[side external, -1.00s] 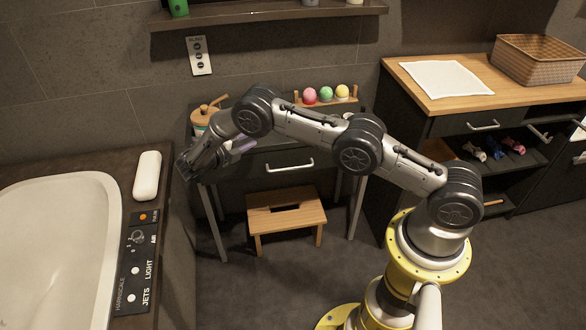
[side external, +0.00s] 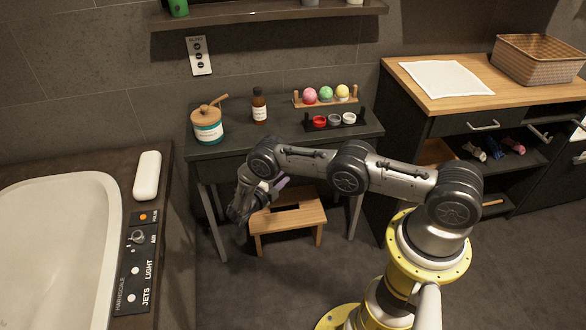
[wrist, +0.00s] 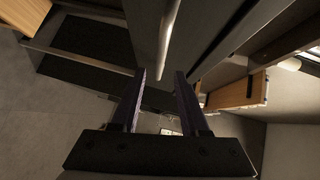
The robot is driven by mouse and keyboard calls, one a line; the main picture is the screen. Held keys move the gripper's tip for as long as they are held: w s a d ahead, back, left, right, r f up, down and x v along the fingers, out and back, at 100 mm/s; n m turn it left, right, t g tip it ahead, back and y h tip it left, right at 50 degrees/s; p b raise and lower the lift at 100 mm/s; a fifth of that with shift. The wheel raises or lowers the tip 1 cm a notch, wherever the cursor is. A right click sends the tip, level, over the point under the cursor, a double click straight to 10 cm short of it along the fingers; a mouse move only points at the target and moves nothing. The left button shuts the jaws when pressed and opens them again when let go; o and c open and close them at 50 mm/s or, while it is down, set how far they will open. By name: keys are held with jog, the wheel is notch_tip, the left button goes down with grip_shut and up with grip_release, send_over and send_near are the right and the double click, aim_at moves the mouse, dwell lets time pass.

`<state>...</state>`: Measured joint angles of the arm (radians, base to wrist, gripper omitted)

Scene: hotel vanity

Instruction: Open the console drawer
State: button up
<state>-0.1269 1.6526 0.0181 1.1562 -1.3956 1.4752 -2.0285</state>
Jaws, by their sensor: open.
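The console (side external: 235,142) is a dark table against the wall. My arm hides most of its drawer front and the handle in the side view. In the wrist view the dark drawer front (wrist: 146,35) is ahead, with the pale bar handle (wrist: 170,35) running down from the top edge. My gripper (side external: 281,184) is low in front of the console, its fingers pointing right in the side view. In the wrist view my gripper (wrist: 162,85) is open and empty, with the handle's near end just beyond and between the fingertips. I cannot tell whether they touch.
A wooden stool (side external: 290,218) stands under the console, close to my gripper. A lidded jar (side external: 207,130), a brown bottle (side external: 259,107) and racks of coloured balls (side external: 326,95) and small pots (side external: 334,121) stand on top. A bathtub (side external: 55,245) is at left; a cabinet (side external: 450,122) is at right.

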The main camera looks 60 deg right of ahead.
jog(key=d, duration=0.4)
jog(key=d+f, duration=0.1)
jog(key=d, duration=0.1)
grip_shut()
dwell(1.4)
